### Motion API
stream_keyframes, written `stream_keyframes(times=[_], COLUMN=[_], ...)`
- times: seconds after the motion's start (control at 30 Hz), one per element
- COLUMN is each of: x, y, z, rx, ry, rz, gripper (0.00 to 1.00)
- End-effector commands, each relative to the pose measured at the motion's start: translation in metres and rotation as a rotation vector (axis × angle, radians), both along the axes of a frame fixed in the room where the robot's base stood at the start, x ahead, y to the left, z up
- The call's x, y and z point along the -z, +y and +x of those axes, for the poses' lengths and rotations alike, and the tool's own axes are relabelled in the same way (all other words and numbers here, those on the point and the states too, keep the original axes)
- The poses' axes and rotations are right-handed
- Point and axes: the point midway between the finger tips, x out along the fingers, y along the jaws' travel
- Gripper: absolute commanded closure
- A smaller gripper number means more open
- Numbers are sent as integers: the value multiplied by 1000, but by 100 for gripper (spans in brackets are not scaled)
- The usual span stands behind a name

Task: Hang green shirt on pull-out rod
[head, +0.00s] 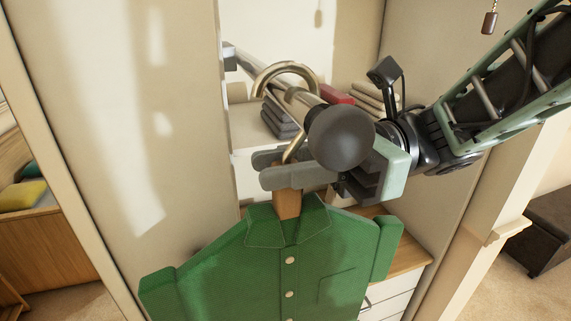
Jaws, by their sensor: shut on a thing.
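The green shirt (285,262) hangs in the lower middle of the head view on a hanger with a wooden neck (287,203) and a brass hook (266,74). My gripper (283,172) is shut on the hanger's neck, just above the collar. The pull-out rod (262,66) runs from the upper left toward me and ends in a dark round knob (341,136). The hook's curve arches over the rod behind the knob. I cannot tell whether the hook touches the rod. The knob hides part of my gripper and part of the hook.
Behind the rod, folded grey cloths (282,118), a red item (337,94) and folded beige cloths (374,97) lie on a shelf. White drawers (392,302) stand at the lower right. Cream closet panels (125,110) flank the opening. A dark bench (545,232) is far right.

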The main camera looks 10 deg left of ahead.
Motion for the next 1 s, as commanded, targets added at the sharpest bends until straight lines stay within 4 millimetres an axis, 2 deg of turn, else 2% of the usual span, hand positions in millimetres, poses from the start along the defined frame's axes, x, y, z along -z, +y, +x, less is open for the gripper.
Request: stream_keyframes(times=[0.13, 0.17, 0.2, 0.23, 0.77, 0.87, 1.0], x=[-1, -1, -1, -1, 1, 3, 6], y=[0, 0, 0, 0, -4, -14, -38], z=[0, 0, 0, 0, 3, 9, 25], rx=[0, 0, 0, 0, 2, 3, 7], ry=[0, 0, 0, 0, -1, -1, -3], rz=[1, 1, 1, 1, 1, 2, 3], gripper=[100, 70, 59, 53, 53, 53, 53])
